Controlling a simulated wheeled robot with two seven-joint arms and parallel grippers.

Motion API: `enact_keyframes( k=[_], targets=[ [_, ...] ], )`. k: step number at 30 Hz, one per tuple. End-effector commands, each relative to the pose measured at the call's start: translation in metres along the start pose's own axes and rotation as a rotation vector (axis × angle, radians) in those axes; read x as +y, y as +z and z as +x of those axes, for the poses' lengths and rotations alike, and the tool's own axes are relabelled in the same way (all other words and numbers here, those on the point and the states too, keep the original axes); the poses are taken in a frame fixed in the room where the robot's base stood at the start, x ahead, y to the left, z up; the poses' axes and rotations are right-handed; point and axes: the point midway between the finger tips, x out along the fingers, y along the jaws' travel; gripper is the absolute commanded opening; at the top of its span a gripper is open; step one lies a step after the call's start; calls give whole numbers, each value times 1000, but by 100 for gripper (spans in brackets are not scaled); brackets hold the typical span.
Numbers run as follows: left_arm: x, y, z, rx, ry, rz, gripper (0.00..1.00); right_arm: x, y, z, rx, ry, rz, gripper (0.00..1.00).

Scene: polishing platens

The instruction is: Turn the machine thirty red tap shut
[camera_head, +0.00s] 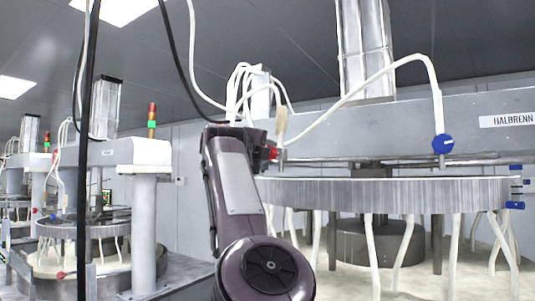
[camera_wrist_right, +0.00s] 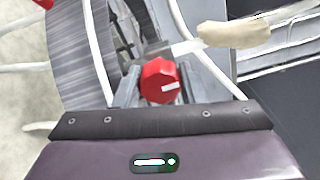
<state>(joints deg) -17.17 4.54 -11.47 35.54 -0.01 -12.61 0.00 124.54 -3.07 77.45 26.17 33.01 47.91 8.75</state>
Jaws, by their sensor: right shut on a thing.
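The red tap (camera_head: 271,154) shows in the head view just right of my right arm's end, by the rim of the large round platen. In the right wrist view the red tap (camera_wrist_right: 158,82) is a round knob with a white mark on its face. It sits between the fingers of my right gripper (camera_wrist_right: 160,96), which is shut on it. In the head view my own wrist hides most of the fingers and part of the tap. My left gripper is not in view.
The platen (camera_head: 390,194) has a ribbed grey rim, with white hoses hanging below. A blue tap (camera_head: 442,144) hangs from a white hose at right. A beige fitting (camera_wrist_right: 234,33) and hoses are close to the right gripper. Another machine (camera_head: 130,152) stands at left.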

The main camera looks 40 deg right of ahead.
Motion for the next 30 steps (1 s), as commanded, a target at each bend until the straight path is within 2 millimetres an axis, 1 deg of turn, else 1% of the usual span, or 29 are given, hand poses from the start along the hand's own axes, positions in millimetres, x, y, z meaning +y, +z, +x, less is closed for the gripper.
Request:
enact_keyframes(
  k=[6, 7, 12, 19, 22, 26, 30],
  targets=[
    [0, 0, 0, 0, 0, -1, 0, 0, 0, 0, 0, 0, -2, 14],
    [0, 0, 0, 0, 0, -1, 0, 0, 0, 0, 0, 0, -2, 38],
    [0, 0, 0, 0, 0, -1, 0, 0, 0, 0, 0, 0, -1, 59],
    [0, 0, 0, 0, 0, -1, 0, 0, 0, 0, 0, 0, 0, 59],
    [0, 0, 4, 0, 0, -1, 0, 1, 0, -4, -1, 0, 0, 59],
    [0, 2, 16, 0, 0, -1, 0, 4, 0, -23, -3, -2, 1, 59],
    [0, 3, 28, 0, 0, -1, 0, 4, 0, -48, -3, -2, 1, 59]
  ],
)
